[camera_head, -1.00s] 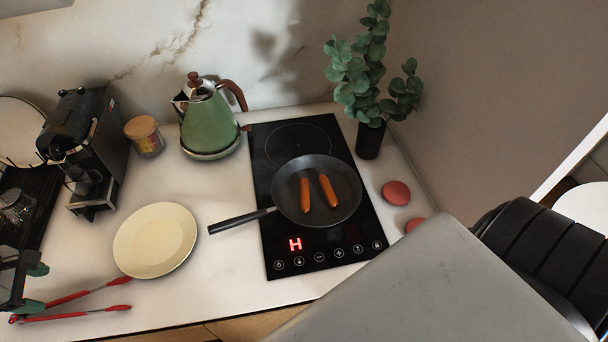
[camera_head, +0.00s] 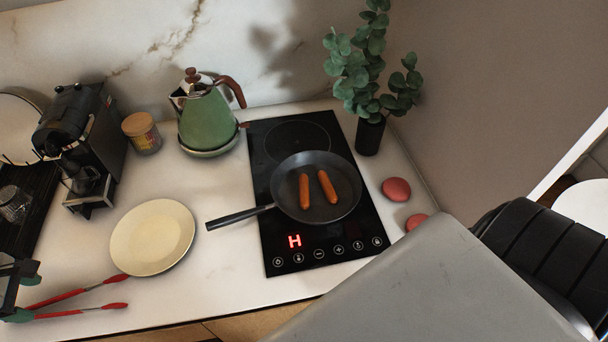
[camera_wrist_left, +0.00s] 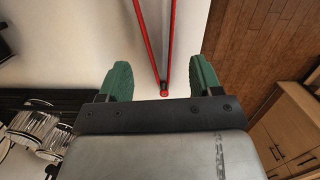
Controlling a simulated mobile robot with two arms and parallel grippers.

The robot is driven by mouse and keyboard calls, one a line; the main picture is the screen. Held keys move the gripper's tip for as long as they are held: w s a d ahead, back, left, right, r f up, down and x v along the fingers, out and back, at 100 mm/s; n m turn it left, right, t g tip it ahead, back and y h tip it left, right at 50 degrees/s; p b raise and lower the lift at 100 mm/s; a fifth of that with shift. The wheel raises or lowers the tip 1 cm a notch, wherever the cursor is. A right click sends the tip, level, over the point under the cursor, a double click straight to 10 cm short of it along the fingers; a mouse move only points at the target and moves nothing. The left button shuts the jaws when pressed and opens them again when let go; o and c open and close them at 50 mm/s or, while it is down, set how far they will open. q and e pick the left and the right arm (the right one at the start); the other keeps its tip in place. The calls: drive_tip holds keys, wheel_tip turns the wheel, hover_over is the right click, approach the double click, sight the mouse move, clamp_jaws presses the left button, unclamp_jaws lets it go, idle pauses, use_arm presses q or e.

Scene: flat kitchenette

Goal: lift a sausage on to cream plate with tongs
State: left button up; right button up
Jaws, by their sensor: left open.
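The red tongs (camera_head: 85,291) lie on the counter at the lower left, their two arms spread to the right. My left gripper (camera_head: 12,290) is open at their left end. In the left wrist view the joined end of the tongs (camera_wrist_left: 164,88) sits between the green fingers of my left gripper (camera_wrist_left: 161,75), with a gap on both sides. Two sausages, a left one (camera_head: 305,191) and a right one (camera_head: 327,187), lie apart in the black frying pan (camera_head: 343,202). The cream plate (camera_head: 152,237) is empty, between tongs and pan. My right gripper is not in view.
The pan stands on the black induction hob (camera_head: 280,244), its handle (camera_head: 238,217) pointing left towards the plate. A green kettle (camera_head: 207,122), a lidded jar (camera_head: 142,133) and a coffee machine (camera_head: 77,139) stand behind. A plant (camera_head: 369,134) and two reddish round items (camera_head: 396,189) are right of the hob.

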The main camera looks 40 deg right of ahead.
sight(59, 310)
use_arm(q)
drive_tip(key=f+b, duration=0.1)
drive_tip(key=f, duration=0.1)
drive_tip(key=f+b, duration=0.3)
drive_tip(key=f, duration=0.1)
drive_tip(key=shift+s+d+f, duration=0.1)
drive_tip(key=shift+d, duration=0.2)
drive_tip(key=c, duration=0.7)
wheel_tip(59, 310, up, 12)
drive_tip(key=p, duration=0.5)
